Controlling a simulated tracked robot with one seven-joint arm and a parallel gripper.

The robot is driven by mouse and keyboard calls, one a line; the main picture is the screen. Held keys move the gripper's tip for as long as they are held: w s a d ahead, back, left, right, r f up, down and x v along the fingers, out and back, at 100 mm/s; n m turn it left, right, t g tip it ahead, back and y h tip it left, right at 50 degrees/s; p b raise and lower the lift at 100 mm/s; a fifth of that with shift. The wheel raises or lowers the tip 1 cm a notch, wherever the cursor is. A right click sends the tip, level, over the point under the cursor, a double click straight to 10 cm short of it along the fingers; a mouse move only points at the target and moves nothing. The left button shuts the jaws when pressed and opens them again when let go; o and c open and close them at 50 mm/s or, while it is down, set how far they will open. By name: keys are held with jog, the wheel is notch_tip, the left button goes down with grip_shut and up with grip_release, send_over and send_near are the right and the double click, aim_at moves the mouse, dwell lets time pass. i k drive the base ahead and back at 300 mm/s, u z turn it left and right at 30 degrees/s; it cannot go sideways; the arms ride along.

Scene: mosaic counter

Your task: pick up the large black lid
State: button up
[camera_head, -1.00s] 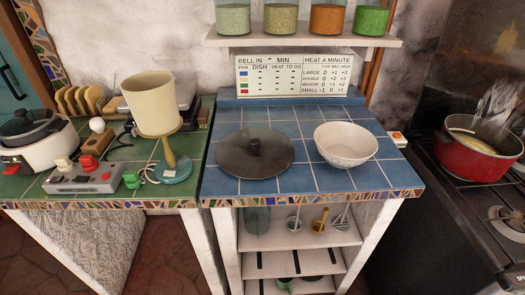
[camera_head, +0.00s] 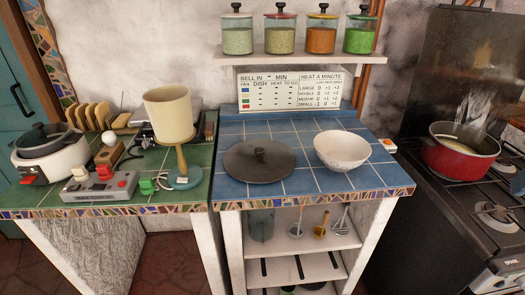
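The large black lid (camera_head: 259,163) lies flat on the blue-tiled counter (camera_head: 300,184), a dark round disc with a knob (camera_head: 259,154) standing up at its middle. Its whole top shows and nothing covers it. It sits left of a white bowl (camera_head: 342,149), with a narrow gap of tile between them. My gripper is not in view.
A lamp (camera_head: 172,120) stands left of the lid on the green-tiled counter, by a grey switch box (camera_head: 99,186). A shelf of jars (camera_head: 298,58) hangs above a heat chart (camera_head: 290,89). A red pot (camera_head: 459,148) sits on the stove at right. Tile before the lid is clear.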

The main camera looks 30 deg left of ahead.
aim_at(259, 161)
jog(key=u, duration=0.5)
jog(key=i, duration=0.8)
jog(key=u, duration=0.45)
